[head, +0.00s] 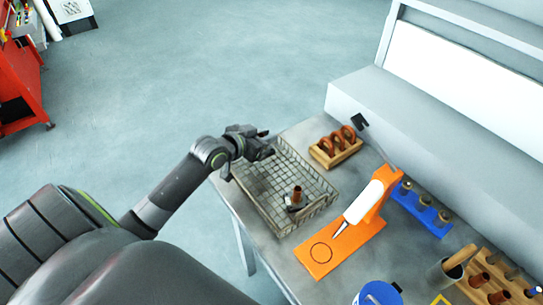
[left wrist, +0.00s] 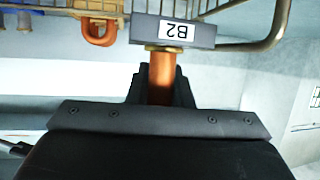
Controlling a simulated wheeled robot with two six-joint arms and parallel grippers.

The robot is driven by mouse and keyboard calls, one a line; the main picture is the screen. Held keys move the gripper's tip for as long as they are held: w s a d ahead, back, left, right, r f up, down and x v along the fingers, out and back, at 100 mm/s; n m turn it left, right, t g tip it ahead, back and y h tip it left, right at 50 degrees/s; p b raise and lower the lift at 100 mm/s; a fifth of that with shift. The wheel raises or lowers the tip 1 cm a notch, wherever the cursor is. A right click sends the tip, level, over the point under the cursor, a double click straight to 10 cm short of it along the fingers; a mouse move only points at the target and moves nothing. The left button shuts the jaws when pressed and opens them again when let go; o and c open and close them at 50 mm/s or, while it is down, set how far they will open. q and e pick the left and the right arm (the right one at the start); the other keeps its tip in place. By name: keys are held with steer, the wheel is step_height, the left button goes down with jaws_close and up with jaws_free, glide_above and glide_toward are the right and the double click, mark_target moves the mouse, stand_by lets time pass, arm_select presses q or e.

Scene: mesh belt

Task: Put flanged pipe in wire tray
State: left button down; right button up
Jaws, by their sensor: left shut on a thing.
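My left gripper (head: 268,146) is over the far left part of the wire tray (head: 328,200). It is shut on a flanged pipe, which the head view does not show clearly. In the left wrist view the copper pipe (left wrist: 161,78) sits between the dark jaws, with a brass collar and a grey flange plate (left wrist: 172,31) labelled B2 at its end. Another copper piece (head: 297,193) with a dark and pale base stands in the near part of the tray. Part of the tray's wire rim (left wrist: 272,35) shows behind the plate. My right gripper is out of view.
An orange stand (head: 322,254) with a white tool is right of the tray. A wooden rack (head: 337,155) of copper bends stands behind. A blue rack (head: 422,211), a wooden pipe block (head: 492,284) and a blue container (head: 378,293) fill the right side.

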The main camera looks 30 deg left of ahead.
arm_select(q)
steer(key=shift+d+f, duration=0.1)
steer(key=shift+f, duration=0.8)
step_height(320, 180, down, 4)
steer(key=shift+r, duration=0.1)
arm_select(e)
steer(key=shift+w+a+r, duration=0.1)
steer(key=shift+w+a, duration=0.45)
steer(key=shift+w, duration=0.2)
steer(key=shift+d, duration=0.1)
arm_select(q)
steer(key=c, duration=1.3)
jaws_free()
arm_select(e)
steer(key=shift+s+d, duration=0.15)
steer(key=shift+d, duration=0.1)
